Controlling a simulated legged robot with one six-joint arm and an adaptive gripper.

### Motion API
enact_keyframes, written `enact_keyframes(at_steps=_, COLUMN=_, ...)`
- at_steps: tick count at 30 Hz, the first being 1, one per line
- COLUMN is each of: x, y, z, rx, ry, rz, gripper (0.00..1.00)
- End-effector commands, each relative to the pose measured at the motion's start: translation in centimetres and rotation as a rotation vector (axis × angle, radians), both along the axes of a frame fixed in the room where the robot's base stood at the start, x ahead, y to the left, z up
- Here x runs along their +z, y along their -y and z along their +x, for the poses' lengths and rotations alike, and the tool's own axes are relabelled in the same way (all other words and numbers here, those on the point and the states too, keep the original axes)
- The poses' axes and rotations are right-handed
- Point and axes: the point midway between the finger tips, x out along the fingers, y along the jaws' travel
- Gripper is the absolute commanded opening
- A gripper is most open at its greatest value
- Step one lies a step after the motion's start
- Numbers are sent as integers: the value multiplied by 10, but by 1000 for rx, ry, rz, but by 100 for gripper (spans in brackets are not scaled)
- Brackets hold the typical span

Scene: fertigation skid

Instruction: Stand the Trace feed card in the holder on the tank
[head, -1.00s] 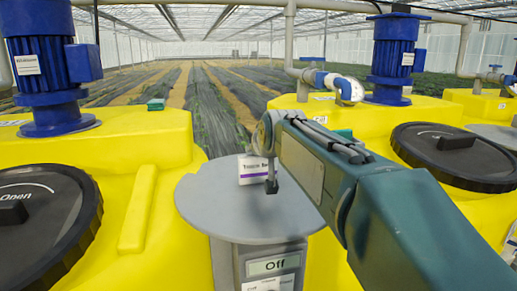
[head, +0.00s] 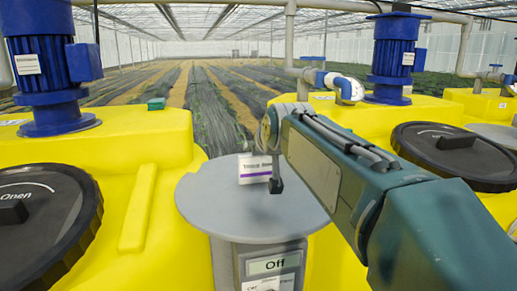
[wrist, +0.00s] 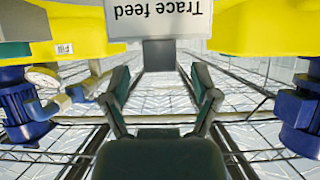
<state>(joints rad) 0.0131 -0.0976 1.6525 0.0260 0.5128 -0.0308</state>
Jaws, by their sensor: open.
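The Trace feed card (head: 255,169) is white with a purple band and stands upright on the round grey table (head: 215,208) between the yellow tanks. In the wrist view the card (wrist: 158,18) shows at the top edge, its lettering upside down. My gripper (wrist: 163,80) is open, with its two fingers apart and nothing between them. A small green block (head: 156,104), possibly the holder, sits on the left tank (head: 110,150).
Black round lids (head: 40,215) (head: 460,155) and blue motors (head: 50,70) (head: 397,55) stand on the tanks. A grey box reading "Off" (head: 272,265) is under the table. Pipes run behind. My arm covers part of the right tank (head: 365,115).

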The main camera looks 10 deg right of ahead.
Motion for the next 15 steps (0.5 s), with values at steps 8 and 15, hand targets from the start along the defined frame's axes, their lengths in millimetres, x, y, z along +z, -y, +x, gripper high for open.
enact_keyframes(at_steps=8, x=29, y=0, z=-52, rx=0, ry=4, rz=0, gripper=78)
enact_keyframes(at_steps=15, x=42, y=0, z=-77, rx=0, ry=0, rz=0, gripper=78)
